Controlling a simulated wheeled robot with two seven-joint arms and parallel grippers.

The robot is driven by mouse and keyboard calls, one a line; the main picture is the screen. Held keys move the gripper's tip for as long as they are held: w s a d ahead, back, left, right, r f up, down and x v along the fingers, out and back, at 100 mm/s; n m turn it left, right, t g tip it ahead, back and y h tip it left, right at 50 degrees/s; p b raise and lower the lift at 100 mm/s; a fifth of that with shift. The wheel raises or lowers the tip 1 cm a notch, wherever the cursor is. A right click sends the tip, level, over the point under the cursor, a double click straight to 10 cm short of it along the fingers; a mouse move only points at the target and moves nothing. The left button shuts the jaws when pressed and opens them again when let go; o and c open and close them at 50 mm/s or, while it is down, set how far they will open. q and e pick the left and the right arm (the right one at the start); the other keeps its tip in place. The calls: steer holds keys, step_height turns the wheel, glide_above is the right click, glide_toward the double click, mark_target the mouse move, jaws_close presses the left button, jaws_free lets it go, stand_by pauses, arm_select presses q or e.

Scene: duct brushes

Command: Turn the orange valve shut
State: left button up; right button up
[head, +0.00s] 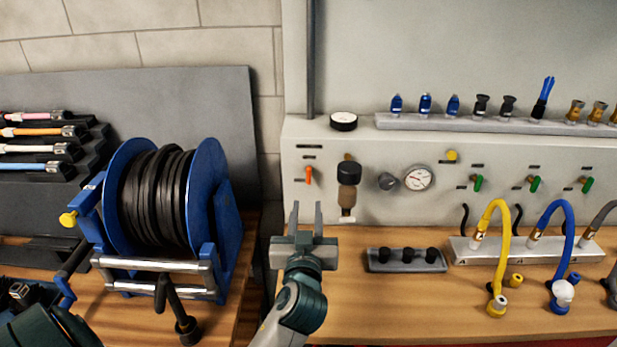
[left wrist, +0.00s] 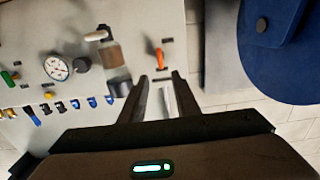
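The orange valve (head: 308,175) is a small lever on the left end of the pale panel, standing roughly upright. In the left wrist view the orange valve (left wrist: 159,58) shows just beyond the fingertips, slightly tilted, in a picture that is upside down. My left gripper (head: 306,212) is open and empty, in front of the panel and below the valve in the head view. In the left wrist view its two fingers (left wrist: 161,80) are apart with nothing between them but the panel behind. The fingers look short of the valve, not touching it.
A dark-topped filter unit (head: 348,178) juts out right of the valve, with a gauge (head: 419,178) beyond. A blue hose reel (head: 215,190) stands to the left. A grey block with black knobs (head: 405,266) sits on the wooden bench (head: 400,310).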

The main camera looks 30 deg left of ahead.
mark_target(309, 176)
arm_select(q)
steer(key=p+x, duration=0.3)
steer(key=x, duration=0.8)
steer(key=shift+w+a+r, duration=0.1)
steer(key=shift+a+r, duration=0.05)
steer(key=shift+w+a, duration=0.3)
steer(key=shift+w, duration=0.2)
jaws_close()
